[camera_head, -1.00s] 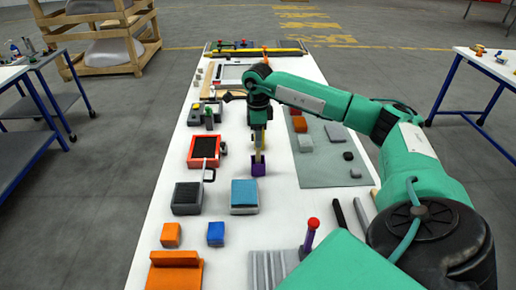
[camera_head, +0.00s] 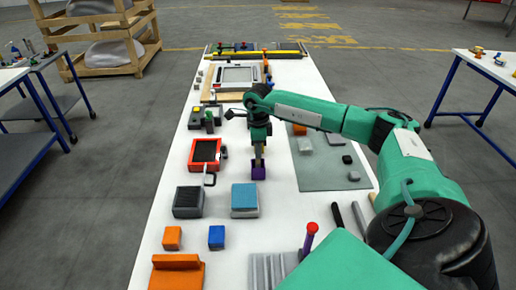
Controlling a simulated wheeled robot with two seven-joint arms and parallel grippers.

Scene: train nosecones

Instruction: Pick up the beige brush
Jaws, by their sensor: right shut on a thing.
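My right gripper (camera_head: 258,158) points down over the middle of the white table, just above a small purple block (camera_head: 258,173). It is shut on the beige brush (camera_head: 258,163), which is upright between the fingers and mostly hidden by them. Only a small pale part shows, right above the purple block. I cannot tell how the brush meets the block. My left gripper is out of view.
A red-framed tray (camera_head: 206,154) and a dark grey box (camera_head: 188,201) lie to the left. A blue-topped box (camera_head: 244,200) is nearer. A grey-green mat (camera_head: 320,172) with several small blocks lies to the right.

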